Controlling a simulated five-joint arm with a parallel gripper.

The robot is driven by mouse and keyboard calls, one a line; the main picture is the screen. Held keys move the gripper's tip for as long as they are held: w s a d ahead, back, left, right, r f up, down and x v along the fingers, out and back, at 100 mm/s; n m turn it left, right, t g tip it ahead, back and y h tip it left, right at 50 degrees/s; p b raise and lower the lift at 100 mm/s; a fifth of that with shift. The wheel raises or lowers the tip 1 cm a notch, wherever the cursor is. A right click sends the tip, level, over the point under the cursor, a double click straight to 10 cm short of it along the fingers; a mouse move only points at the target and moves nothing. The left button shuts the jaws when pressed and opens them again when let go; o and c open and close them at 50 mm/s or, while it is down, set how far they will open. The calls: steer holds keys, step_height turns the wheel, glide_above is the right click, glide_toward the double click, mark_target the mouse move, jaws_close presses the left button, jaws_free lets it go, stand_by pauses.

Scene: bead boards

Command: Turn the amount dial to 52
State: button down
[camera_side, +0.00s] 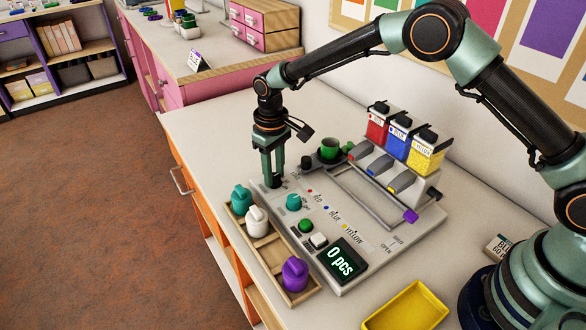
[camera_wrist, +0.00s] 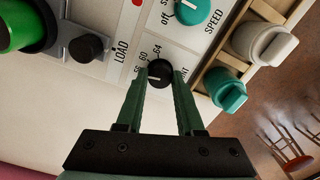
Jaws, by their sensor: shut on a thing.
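The amount dial is a small black knob (camera_wrist: 159,70) on the light grey panel in the wrist view. The numbers 56, 60 and 64 show beside it, with part of its label. A short pale mark shows on the knob, but I cannot read its exact setting. My gripper (camera_wrist: 160,84) is shut on this knob, one green finger on each side. In the side view my gripper (camera_side: 274,180) points straight down at the panel's left corner, and its fingers largely hide the dial. The display (camera_side: 343,261) reads 0 pcs.
A teal speed dial (camera_side: 294,202), a green button (camera_side: 306,226) and a white button (camera_side: 318,241) sit close by. A green cup (camera_side: 330,147) and bead hoppers (camera_side: 400,137) stand behind. A yellow tray (camera_side: 405,306) lies in front.

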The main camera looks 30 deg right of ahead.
mark_target(275, 176)
steer(key=n, duration=0.4)
steer(key=shift+r+n, duration=0.1)
steer(key=shift+n, duration=2.7)
steer(key=c, duration=0.5)
jaws_free()
step_height(275, 176, up, 12)
steer(key=shift+r, duration=0.1)
